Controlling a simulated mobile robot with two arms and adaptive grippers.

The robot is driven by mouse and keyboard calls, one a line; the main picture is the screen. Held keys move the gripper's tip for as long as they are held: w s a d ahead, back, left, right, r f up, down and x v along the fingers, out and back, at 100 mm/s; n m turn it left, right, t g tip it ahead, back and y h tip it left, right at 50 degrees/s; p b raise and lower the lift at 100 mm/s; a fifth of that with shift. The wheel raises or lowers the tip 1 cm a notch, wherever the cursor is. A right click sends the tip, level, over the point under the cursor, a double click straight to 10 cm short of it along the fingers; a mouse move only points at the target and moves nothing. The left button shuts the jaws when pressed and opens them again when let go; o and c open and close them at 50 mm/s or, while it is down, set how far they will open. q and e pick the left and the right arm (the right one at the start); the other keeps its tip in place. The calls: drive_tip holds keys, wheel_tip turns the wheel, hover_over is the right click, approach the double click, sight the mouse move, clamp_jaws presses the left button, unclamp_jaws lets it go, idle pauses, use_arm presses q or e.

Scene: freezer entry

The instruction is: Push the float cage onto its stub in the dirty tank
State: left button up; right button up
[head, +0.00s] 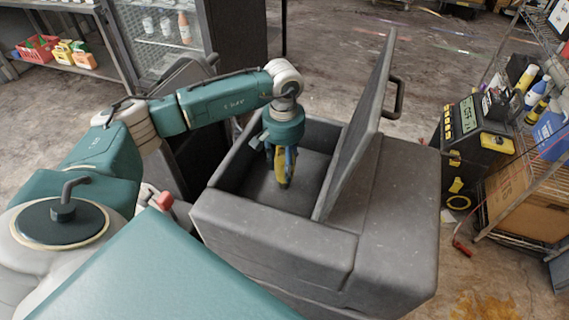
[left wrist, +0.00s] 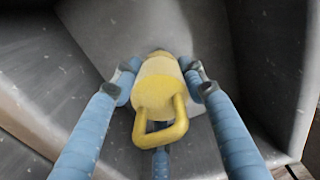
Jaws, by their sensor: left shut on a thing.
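The float cage (left wrist: 158,86), a yellow cylinder with a loop handle, is held between the blue fingers of my left gripper (left wrist: 160,76). In the head view, my left gripper (head: 282,168) points down inside the open compartment of the grey dirty tank (head: 272,232), and the yellow cage (head: 284,182) shows low between its fingers. In the left wrist view the far end of the cage points toward the grey tank wall and floor. The stub is not visible; whether the cage touches it I cannot tell. My right gripper is not in view.
The tank's hinged lid (head: 358,125) stands raised just right of the compartment, with a dark handle (head: 396,98). A black and yellow machine (head: 468,145) and a wire rack (head: 530,190) stand at the right. A glass-fronted cooler (head: 165,45) stands behind my left arm.

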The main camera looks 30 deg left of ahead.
use_arm(q)
drive_tip(key=shift+b, duration=0.3)
idle(1.1)
drive_tip(key=shift+b, duration=0.45)
drive_tip(key=shift+f+b, duration=1.8)
drive_tip(key=shift+f, duration=0.2)
drive_tip(key=shift+r, duration=0.25)
drive_tip(key=shift+r+p, duration=0.75)
drive_tip(key=shift+r, duration=0.7)
drive_tip(key=shift+b, duration=0.6)
idle(0.8)
drive_tip(key=shift+f+b, duration=0.9)
drive_tip(key=shift+f, duration=0.15)
